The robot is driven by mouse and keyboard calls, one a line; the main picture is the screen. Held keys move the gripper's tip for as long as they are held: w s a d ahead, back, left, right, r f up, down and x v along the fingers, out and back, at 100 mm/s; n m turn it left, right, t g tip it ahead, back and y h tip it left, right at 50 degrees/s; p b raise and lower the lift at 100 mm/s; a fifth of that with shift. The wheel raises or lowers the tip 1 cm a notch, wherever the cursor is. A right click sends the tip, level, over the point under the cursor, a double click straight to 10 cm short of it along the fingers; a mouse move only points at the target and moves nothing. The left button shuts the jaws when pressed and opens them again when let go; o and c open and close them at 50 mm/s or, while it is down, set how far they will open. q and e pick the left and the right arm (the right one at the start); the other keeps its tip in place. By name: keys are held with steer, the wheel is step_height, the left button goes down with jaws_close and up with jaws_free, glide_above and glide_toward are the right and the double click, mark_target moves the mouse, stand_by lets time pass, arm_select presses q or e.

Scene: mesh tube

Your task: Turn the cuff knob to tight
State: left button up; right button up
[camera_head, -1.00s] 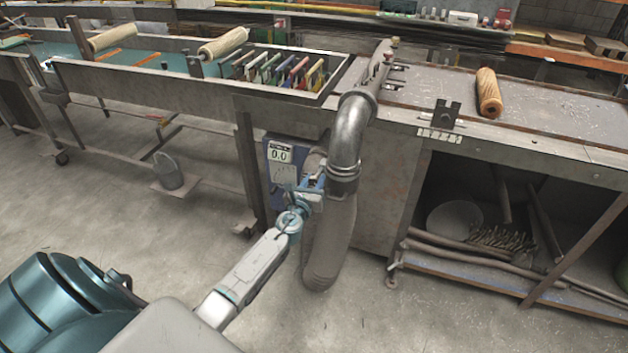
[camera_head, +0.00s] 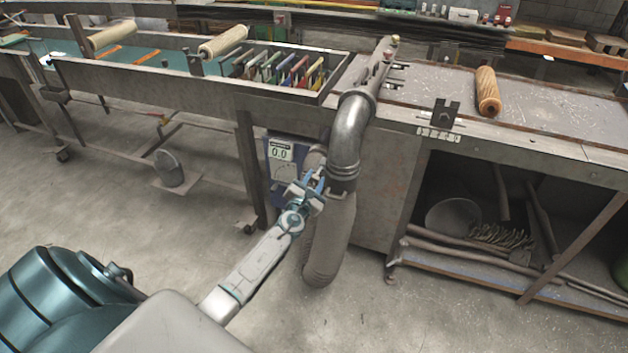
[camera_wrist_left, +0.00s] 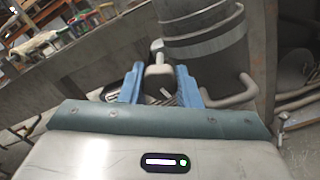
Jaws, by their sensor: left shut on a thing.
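My left gripper (camera_head: 312,185) is at the metal duct pipe, just below its bend, in the head view. The cuff also shows in the head view (camera_head: 343,172), where the metal elbow (camera_head: 349,130) meets the grey hose (camera_head: 332,240). The gripper hides the knob in the head view. I cannot read any tight or loose mark. My right gripper is not in view.
The workbench (camera_head: 500,135) stands behind. Open floor lies around my left arm.

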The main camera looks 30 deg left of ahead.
arm_select(q)
steer(key=shift+f, duration=0.15)
stand_by(0.3)
steer(key=o, duration=1)
steer(key=v, duration=1.1)
steer(key=shift+a+p, duration=0.1)
steer(key=shift+p, duration=0.3)
